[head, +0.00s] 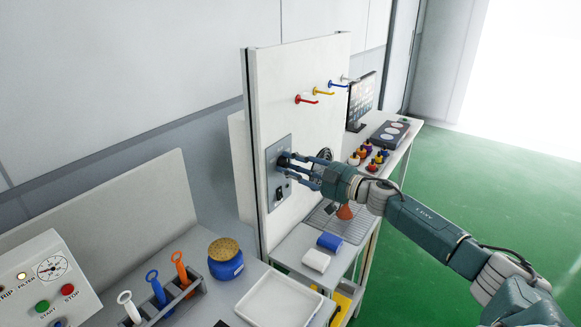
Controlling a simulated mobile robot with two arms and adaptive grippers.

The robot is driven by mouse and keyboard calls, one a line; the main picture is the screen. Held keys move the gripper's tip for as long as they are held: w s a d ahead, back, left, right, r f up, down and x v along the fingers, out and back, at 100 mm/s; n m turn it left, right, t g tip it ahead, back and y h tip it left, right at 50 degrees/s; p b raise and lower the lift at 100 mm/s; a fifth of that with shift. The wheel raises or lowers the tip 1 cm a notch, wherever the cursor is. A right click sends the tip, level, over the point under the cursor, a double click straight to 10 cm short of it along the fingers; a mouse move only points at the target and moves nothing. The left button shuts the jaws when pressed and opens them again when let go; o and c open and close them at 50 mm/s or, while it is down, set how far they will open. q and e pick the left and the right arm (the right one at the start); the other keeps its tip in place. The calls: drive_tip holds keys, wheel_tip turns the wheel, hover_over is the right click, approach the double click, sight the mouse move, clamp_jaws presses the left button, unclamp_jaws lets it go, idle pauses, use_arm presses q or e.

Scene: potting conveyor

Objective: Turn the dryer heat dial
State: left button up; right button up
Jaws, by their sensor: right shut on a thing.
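A grey plate (272,208) is mounted on the white upright panel, left of its middle. A dark dial (282,161) sits on the upper part of this plate, mostly hidden by my fingers. My right gripper (286,168) reaches in from the right and its fingers are shut on the dial. The dial's marking and angle cannot be made out. A small black switch (279,194) is on the same plate below the dial. My left gripper is not in view.
Red, yellow and blue hooks (307,99) stick out of the panel above my right arm. Below the arm are a wire rack (345,222), a blue roll (329,242) and a white roll (316,261). A blue jar (226,268) and white tray (279,303) stand in front.

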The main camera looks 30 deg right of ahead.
drive_tip(key=shift+f+n, duration=0.25)
drive_tip(key=shift+n, duration=0.05)
drive_tip(key=o, duration=1.1)
drive_tip(key=shift+o, duration=0.2)
drive_tip(key=shift+s+d, duration=0.1)
drive_tip(key=v, duration=1.1)
drive_tip(key=shift+s+d, duration=0.15)
drive_tip(key=shift+s, duration=0.2)
